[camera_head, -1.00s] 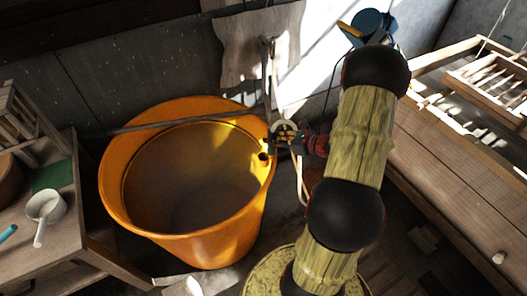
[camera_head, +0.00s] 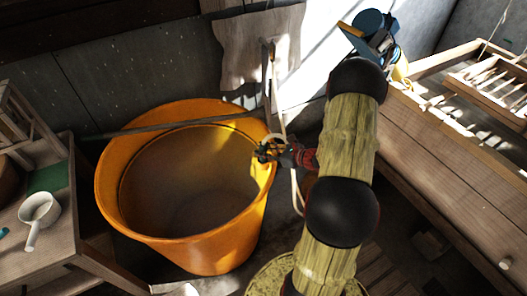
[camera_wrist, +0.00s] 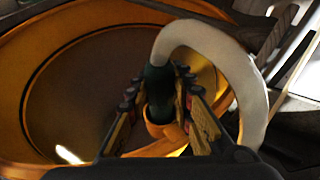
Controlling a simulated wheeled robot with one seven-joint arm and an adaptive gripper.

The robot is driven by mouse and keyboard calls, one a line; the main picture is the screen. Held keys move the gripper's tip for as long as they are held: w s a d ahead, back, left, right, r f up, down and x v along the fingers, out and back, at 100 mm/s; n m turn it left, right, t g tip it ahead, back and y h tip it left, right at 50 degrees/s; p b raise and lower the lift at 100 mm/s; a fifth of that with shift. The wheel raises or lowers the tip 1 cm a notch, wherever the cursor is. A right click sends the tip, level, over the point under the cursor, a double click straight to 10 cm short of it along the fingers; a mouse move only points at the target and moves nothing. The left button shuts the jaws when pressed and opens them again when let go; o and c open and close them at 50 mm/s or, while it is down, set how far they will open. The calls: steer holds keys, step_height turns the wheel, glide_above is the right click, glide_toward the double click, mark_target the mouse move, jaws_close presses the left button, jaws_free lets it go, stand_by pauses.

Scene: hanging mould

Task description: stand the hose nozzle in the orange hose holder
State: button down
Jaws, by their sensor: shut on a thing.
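My gripper (camera_head: 270,151) is at the right inner rim of the big orange tub. In the wrist view its two fingers (camera_wrist: 158,88) are closed around the dark green hose nozzle (camera_wrist: 157,98), which points down. A pale hose (camera_wrist: 214,34) leaves the nozzle's top and arches over to the right; it also hangs below my gripper in the head view (camera_head: 297,192). The orange hose holder (camera_wrist: 160,131) is a small cup at the tub's rim, directly below the nozzle in the wrist view. The nozzle's lower end overlaps the cup; I cannot tell how deep it sits.
The orange tub (camera_head: 110,200) stands open, with a long stick (camera_head: 185,122) across its back. A side table with a white dipper (camera_head: 40,209) is at left. A wooden bench (camera_head: 450,165) is at right.

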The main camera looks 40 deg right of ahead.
steer(key=shift+f, duration=0.3)
steer(key=c, duration=1.6)
jaws_free()
steer(key=shift+o, duration=0.2)
